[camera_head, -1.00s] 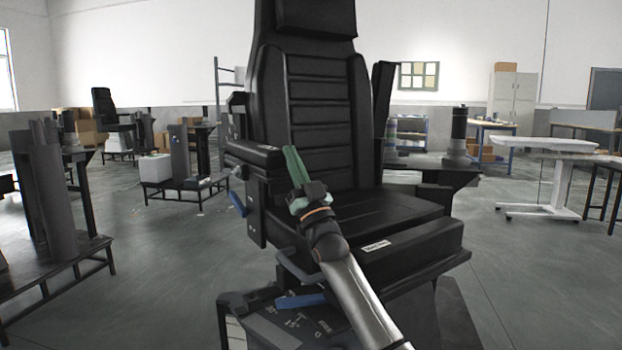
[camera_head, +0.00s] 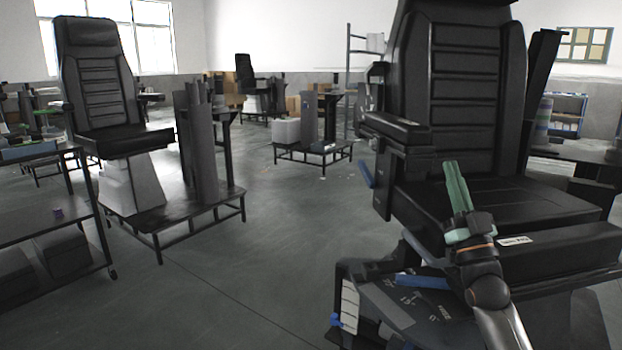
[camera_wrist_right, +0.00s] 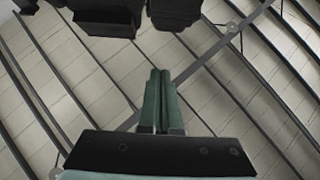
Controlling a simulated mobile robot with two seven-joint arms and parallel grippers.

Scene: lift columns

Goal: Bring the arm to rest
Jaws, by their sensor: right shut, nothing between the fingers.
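My right gripper (camera_head: 457,187) shows at the lower right of the head view, with its green fingers pointing up. Its fingers are together and hold nothing. It appears in front of the seat of a large black chair (camera_head: 465,95); whether it touches the chair I cannot tell. In the right wrist view the green fingers (camera_wrist_right: 158,76) are also closed side by side, with ceiling panels and beams behind them. My left gripper is not in view.
The black chair with its armrest (camera_head: 395,131) and blue levers fills the right side. A second chair (camera_head: 92,85) on a grey pedestal stands at the left, near a dark column stand (camera_head: 200,150). A dark workbench (camera_head: 40,205) is at the left edge. Open grey floor (camera_head: 270,220) lies in the middle.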

